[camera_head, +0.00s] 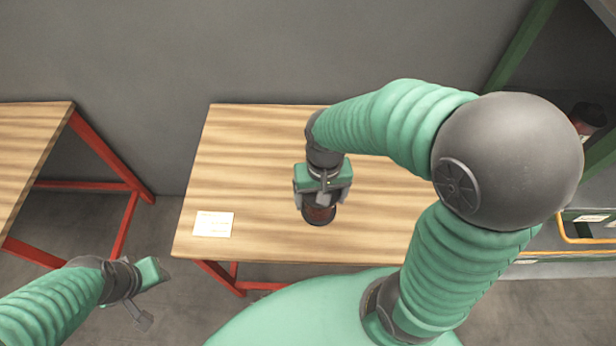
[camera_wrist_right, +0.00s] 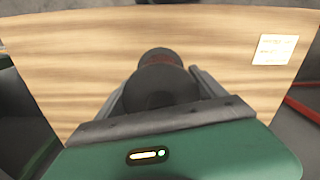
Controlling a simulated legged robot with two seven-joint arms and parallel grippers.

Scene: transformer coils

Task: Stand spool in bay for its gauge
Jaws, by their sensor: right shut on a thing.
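A dark spool (camera_head: 319,214) with a reddish-brown winding hangs in my right gripper (camera_head: 321,198), over the middle of the wooden table. In the right wrist view the spool (camera_wrist_right: 161,82) lies between the two fingers of the right gripper (camera_wrist_right: 160,88), which are shut on it. I cannot tell whether its lower end touches the table. My left gripper (camera_head: 148,296) is low at the left, off the table, with its fingers spread apart and nothing between them. No bay can be made out clearly in these views.
A white card with print (camera_head: 213,224) lies at the table's front left; the rest of the wooden table (camera_head: 250,150) around it is bare. Another table (camera_head: 30,135) stands at the far left. A green-framed rack with a dark cylinder (camera_head: 587,117) and a yellow rail (camera_head: 565,232) is at right.

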